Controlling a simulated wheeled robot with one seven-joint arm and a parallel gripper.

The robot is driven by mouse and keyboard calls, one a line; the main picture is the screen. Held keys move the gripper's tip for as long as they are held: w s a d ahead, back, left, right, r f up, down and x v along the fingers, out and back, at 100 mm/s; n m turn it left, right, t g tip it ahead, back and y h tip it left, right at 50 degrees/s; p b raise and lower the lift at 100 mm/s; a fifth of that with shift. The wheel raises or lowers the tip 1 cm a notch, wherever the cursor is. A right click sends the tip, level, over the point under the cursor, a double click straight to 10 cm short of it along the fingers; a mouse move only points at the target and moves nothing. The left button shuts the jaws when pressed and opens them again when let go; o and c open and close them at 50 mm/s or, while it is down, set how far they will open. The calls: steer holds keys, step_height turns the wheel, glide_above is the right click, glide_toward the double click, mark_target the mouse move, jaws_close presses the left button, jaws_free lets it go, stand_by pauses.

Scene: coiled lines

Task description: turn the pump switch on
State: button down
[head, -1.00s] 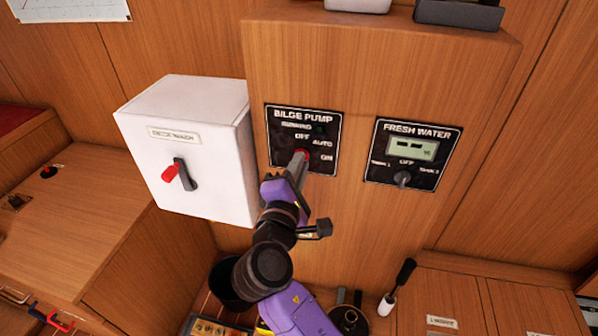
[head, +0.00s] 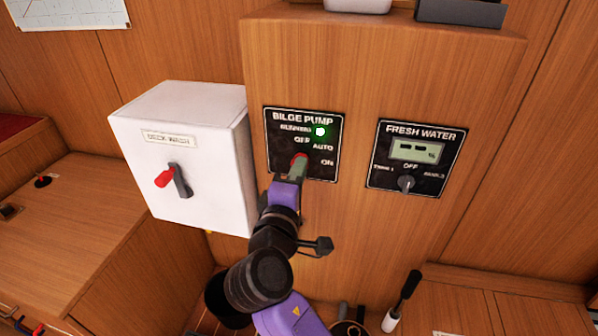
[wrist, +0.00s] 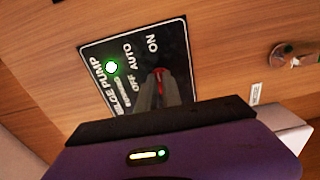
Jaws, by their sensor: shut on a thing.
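The black bilge pump panel (head: 325,165) is on the wooden cabinet front, with the labels OFF, AUTO and ON. Its running light (head: 320,132) glows green, and the light also shows in the wrist view (wrist: 112,67). My gripper (head: 298,167) is at the panel's lower middle, shut on the red pump switch (head: 301,157). In the wrist view my gripper (wrist: 158,90) covers most of the switch; only a red edge (wrist: 161,71) shows, near the ON label. The switch's exact pointing is hidden by the fingers.
A white deck wash box (head: 180,155) with a red-tipped handle (head: 167,178) juts out just left of my gripper. A fresh water panel (head: 415,157) with a grey knob is to the right. Bare wood lies between the two panels.

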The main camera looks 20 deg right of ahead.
steer(key=shift+f, duration=0.1)
steer(key=c, duration=1.5)
jaws_free()
steer(key=v, duration=0.8)
steer(key=shift+b, duration=0.3)
